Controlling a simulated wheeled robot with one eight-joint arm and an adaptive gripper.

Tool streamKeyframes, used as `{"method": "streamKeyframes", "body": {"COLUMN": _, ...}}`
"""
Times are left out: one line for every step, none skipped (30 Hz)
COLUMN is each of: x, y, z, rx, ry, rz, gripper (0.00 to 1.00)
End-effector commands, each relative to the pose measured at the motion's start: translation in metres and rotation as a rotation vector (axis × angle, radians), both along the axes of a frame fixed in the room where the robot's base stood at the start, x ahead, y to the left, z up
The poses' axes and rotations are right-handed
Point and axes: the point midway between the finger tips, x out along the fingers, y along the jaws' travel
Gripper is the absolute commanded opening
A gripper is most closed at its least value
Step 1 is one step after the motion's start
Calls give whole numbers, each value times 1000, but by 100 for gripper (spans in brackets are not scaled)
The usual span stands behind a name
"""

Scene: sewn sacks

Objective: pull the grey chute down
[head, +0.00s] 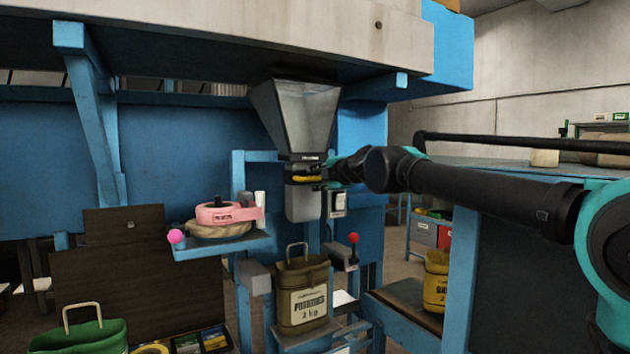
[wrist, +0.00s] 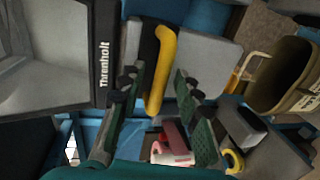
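The grey chute (head: 303,206) hangs under a grey hopper (head: 297,108), with a yellow handle (head: 304,178) across its front. In the wrist view the chute (wrist: 197,65) and the yellow handle (wrist: 160,75) show just beyond my fingers. My gripper (head: 322,173) is at the handle's right side in the head view. In the wrist view my gripper (wrist: 156,88) has its two fingers apart, with the handle's end between the tips. I cannot tell whether either finger touches it. An olive potato sack (head: 303,292) stands upright below the chute, its mouth apart from the chute's lower end.
A blue shelf (head: 215,249) left of the chute holds a pink sewing device (head: 226,213). A red-knobbed lever (head: 353,239) stands right of the sack. A green sack (head: 85,338) is at lower left. A yellow sack (head: 436,282) stands at right, beneath my arm.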

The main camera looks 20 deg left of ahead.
Motion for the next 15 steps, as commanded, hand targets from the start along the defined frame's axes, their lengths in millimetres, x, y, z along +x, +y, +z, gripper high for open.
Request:
{"method": "streamKeyframes", "body": {"x": 2, "y": 2, "z": -1, "rx": 0, "ry": 0, "rz": 0, "gripper": 33}}
{"method": "streamKeyframes", "body": {"x": 2, "y": 3, "z": -1, "rx": 0, "ry": 0, "rz": 0, "gripper": 33}}
{"method": "streamKeyframes", "body": {"x": 3, "y": 4, "z": -1, "rx": 0, "ry": 0, "rz": 0, "gripper": 33}}
{"method": "streamKeyframes", "body": {"x": 3, "y": 4, "z": -1, "rx": 0, "ry": 0, "rz": 0, "gripper": 33}}
{"method": "streamKeyframes", "body": {"x": 3, "y": 4, "z": -1, "rx": 0, "ry": 0, "rz": 0, "gripper": 33}}
{"method": "streamKeyframes", "body": {"x": 3, "y": 4, "z": -1, "rx": 0, "ry": 0, "rz": 0, "gripper": 33}}
{"method": "streamKeyframes", "body": {"x": 3, "y": 4, "z": -1, "rx": 0, "ry": 0, "rz": 0, "gripper": 33}}
{"method": "streamKeyframes", "body": {"x": 3, "y": 4, "z": -1, "rx": 0, "ry": 0, "rz": 0, "gripper": 33}}
{"method": "streamKeyframes", "body": {"x": 3, "y": 4, "z": -1, "rx": 0, "ry": 0, "rz": 0, "gripper": 33}}
{"method": "streamKeyframes", "body": {"x": 3, "y": 4, "z": -1, "rx": 0, "ry": 0, "rz": 0, "gripper": 33}}
{"method": "streamKeyframes", "body": {"x": 3, "y": 4, "z": -1, "rx": 0, "ry": 0, "rz": 0, "gripper": 33}}
{"method": "streamKeyframes", "body": {"x": 3, "y": 4, "z": -1, "rx": 0, "ry": 0, "rz": 0, "gripper": 30}}
{"method": "streamKeyframes", "body": {"x": 3, "y": 4, "z": -1, "rx": 0, "ry": 0, "rz": 0, "gripper": 26}}
{"method": "streamKeyframes", "body": {"x": 3, "y": 4, "z": -1, "rx": 0, "ry": 0, "rz": 0, "gripper": 22}}
{"method": "streamKeyframes", "body": {"x": 3, "y": 4, "z": -1, "rx": 0, "ry": 0, "rz": 0, "gripper": 17}}
